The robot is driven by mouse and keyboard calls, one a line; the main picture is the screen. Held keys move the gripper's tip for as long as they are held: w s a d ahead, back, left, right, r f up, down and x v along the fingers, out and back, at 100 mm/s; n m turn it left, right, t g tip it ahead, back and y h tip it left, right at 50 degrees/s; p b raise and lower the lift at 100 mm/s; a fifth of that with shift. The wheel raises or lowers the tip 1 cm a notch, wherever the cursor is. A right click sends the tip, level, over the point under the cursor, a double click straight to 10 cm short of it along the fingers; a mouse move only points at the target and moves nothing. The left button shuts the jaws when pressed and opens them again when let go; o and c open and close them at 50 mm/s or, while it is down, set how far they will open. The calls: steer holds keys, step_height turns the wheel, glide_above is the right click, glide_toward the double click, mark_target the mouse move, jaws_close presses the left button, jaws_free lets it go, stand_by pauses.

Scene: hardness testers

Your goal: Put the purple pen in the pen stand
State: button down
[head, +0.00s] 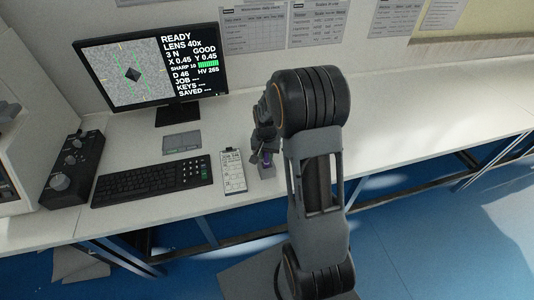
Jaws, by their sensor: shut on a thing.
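My gripper (264,150) is partly hidden by my own arm, above the front part of the bench. It is shut on the purple pen (267,160), of which only a small purple bit shows. The pen stand (266,171) looks like a small grey block right below the gripper, close to the bench's front edge. The pen's lower end seems to be at or just over the stand. I cannot tell whether it is inside it or only above it.
A clipboard with a sheet (233,172) lies just left of the stand. Further left are a black keyboard (151,184), a control box with knobs (69,170) and a monitor (152,73). A grey plate (182,142) lies behind the keyboard. The bench (420,110) is clear on the right.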

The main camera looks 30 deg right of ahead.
steer(key=shift+f+b, duration=0.75)
steer(key=shift+f, duration=0.35)
steer(key=c, duration=0.9)
jaws_free()
step_height(320, 180, up, 14)
steer(key=shift+f, duration=0.1)
steer(key=shift+s+f+n, duration=0.15)
steer(key=shift+f+n, duration=0.2)
steer(key=shift+n, duration=0.05)
steer(key=s+a+r+n+t, duration=0.2)
steer(key=s+a+n, duration=0.1)
steer(key=s, duration=0.5)
steer(key=s+a+r+n+t, duration=0.1)
steer(key=s+a+r+n, duration=0.1)
steer(key=s+a, duration=0.4)
steer(key=shift+s+a+n+t, duration=0.2)
steer(key=shift+s+n+t, duration=0.2)
steer(key=shift+s+n, duration=0.5)
